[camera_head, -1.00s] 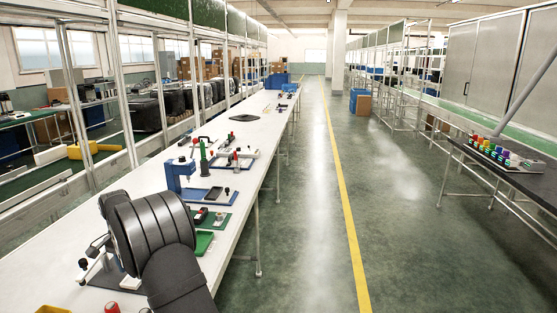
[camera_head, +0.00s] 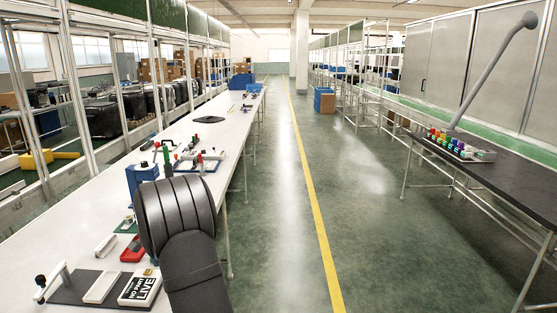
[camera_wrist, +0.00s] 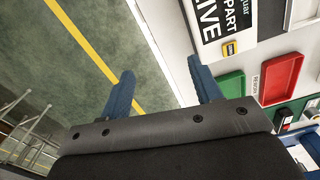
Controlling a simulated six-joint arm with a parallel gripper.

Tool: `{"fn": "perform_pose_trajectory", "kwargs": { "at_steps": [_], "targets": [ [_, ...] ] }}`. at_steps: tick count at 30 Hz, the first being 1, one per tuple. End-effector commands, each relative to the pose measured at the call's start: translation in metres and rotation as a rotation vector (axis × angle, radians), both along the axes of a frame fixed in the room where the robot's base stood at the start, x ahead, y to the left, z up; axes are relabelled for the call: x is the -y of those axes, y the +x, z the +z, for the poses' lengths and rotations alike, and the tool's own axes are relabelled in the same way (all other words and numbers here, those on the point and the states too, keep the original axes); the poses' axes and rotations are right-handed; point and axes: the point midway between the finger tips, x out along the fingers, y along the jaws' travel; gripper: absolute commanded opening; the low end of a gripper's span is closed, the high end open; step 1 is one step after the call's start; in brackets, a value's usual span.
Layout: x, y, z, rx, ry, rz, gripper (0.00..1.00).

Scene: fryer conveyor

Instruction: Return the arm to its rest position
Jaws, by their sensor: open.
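My gripper (camera_wrist: 160,88) shows in the wrist view with its two blue fingers spread apart and nothing between them. The fingers are over the edge of the white bench, with the green floor under the left finger. In the head view my dark, ribbed arm stands in front of the white bench (camera_head: 203,150) and hides part of its front. The gripper itself is hidden behind the arm there.
Red (camera_wrist: 281,78) and green (camera_wrist: 224,90) trays lie near the gripper. Blue fixtures and tools stand farther along. A dark table (camera_head: 500,185) is at right; the aisle between is clear.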

Motion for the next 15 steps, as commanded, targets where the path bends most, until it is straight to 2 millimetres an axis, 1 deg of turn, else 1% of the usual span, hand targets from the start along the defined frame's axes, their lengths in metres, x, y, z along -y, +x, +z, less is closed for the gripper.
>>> {"fn": "perform_pose_trajectory", "kwargs": {
  "at_steps": [1, 15],
  "targets": [
    [0.011, 0.004, 0.0, 0.0, 0.0, -0.008, 0.58],
    [0.102, 0.026, -0.003, 0.0, 0.0, -0.044, 0.58]
  ]
}}
